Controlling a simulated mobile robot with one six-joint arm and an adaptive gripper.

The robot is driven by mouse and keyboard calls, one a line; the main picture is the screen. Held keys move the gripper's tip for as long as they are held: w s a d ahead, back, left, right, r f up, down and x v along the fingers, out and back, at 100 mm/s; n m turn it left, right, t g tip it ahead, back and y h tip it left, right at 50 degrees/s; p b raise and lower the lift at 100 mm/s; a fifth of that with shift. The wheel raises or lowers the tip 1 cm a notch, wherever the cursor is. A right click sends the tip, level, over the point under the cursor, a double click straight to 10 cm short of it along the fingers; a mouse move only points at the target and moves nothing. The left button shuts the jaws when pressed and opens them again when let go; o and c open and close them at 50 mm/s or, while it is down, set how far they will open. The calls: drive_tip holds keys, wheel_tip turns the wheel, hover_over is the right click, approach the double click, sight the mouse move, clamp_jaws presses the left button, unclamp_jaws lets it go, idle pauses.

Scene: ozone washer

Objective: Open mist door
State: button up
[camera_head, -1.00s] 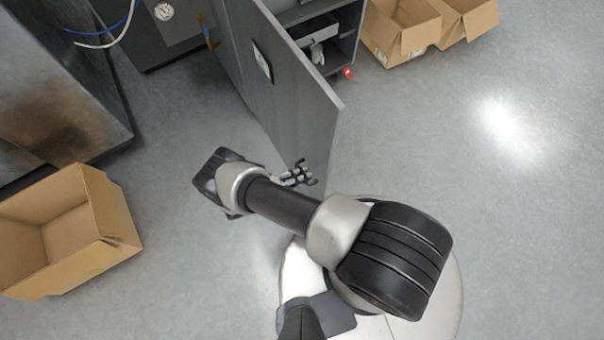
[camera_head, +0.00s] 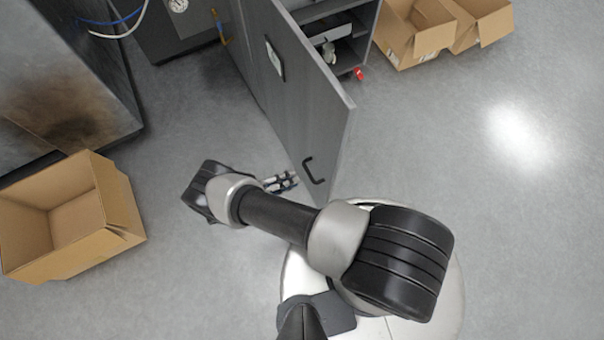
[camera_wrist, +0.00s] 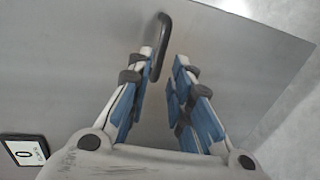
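The grey door (camera_head: 300,100) stands swung open from its cabinet in the head view. Its black bar handle (camera_head: 308,171) is near the free edge and also shows in the wrist view (camera_wrist: 164,40). My gripper (camera_head: 297,180) is just left of the handle, in front of the door face, with a small gap visible there. In the wrist view my gripper (camera_wrist: 165,57) has its two blue-padded fingers apart, with nothing clamped between them. The handle lies close by the left fingertip; whether they touch is unclear. A small label (camera_wrist: 24,150) is on the door.
The open cabinet (camera_head: 345,50) has shelves with small items, and a red object (camera_head: 359,73) at its edge. Cardboard boxes stand at the upper right (camera_head: 415,35) and left (camera_head: 75,215). A metal machine (camera_head: 65,75) is at upper left. Floor to the right is clear.

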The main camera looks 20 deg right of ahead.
drive_tip(key=v, duration=0.4)
drive_tip(key=shift+s+a, duration=0.1)
drive_tip(key=shift+a, duration=0.05)
idle(0.4)
